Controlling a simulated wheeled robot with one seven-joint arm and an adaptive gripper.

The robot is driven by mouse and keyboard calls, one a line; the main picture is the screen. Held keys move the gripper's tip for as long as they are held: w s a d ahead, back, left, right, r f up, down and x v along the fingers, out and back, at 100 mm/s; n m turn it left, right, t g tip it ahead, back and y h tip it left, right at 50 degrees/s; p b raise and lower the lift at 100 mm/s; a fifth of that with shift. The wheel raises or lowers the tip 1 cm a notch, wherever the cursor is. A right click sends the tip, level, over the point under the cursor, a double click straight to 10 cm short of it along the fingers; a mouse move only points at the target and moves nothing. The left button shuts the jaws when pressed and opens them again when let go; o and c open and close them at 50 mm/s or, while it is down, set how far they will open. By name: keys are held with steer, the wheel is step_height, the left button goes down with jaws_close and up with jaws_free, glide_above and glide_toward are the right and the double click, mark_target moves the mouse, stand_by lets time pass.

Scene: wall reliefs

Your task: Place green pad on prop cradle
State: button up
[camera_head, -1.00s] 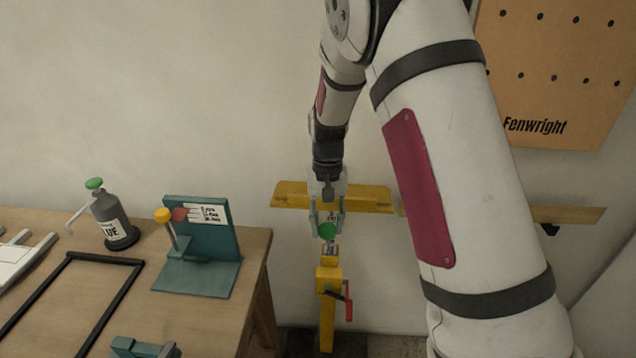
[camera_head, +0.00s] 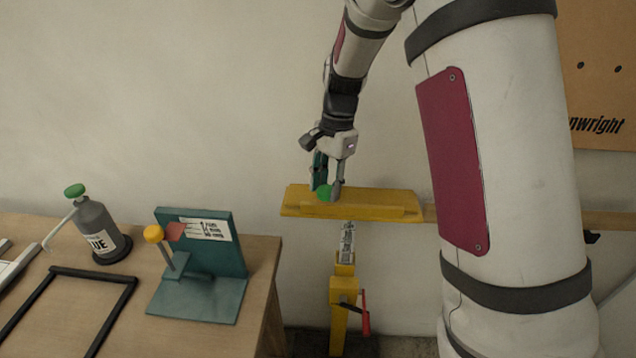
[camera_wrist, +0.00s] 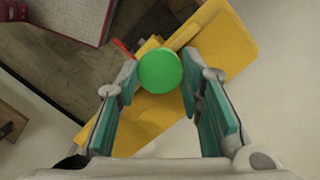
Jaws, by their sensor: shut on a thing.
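The green pad (camera_head: 325,192) is a round green disc, also seen between the fingertips in the wrist view (camera_wrist: 160,71). My gripper (camera_head: 329,190) is shut on it; in the wrist view the teal-lined fingers (camera_wrist: 160,90) flank it. The prop cradle (camera_head: 385,212) is the long yellow crosspiece on top of the yellow prop. The pad overlaps the left part of the cradle in the head view. The yellow cradle (camera_wrist: 222,45) lies behind the pad in the wrist view. I cannot tell whether pad and cradle touch.
The yellow prop post (camera_head: 344,290) has a red handle (camera_head: 365,315). A wooden bench (camera_head: 258,262) at left bears a glue bottle (camera_head: 99,228), a teal stand (camera_head: 205,290) and a black frame (camera_head: 128,290). A wooden strip runs along the wall behind my arm.

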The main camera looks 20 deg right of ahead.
glide_above(315, 195)
steer(key=shift+w+d+f, duration=0.25)
steer(key=shift+w+f, duration=0.05)
steer(key=shift+f, duration=0.05)
steer(key=shift+s+f+p, duration=0.1)
steer(key=shift+f+p, duration=0.4)
steer(key=shift+f, duration=1.2)
steer(key=shift+f, duration=0.15)
steer(key=o, duration=0.7)
